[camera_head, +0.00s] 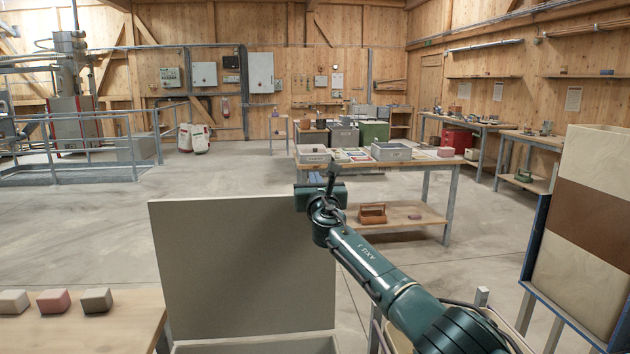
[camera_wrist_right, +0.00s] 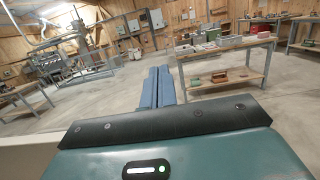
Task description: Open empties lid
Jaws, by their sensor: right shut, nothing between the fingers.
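A large flat grey panel, which looks like the empties lid (camera_head: 240,265), stands upright in the middle of the head view. Below it is the pale rim of an open box (camera_head: 255,346), mostly cut off by the frame's bottom edge. My right gripper (camera_head: 332,168) is at the panel's upper right corner in the picture. Its blue fingers (camera_wrist_right: 165,86) are closed together and empty in the right wrist view, pointing out over the floor. I cannot tell whether the gripper or wrist touches the panel. My left gripper is not in view.
A table with a pinkish block (camera_head: 54,301) and two grey blocks stands at lower left. A workbench (camera_head: 440,166) with boxes is behind my right gripper. A tall striped panel in a blue frame (camera_head: 533,250) stands at right.

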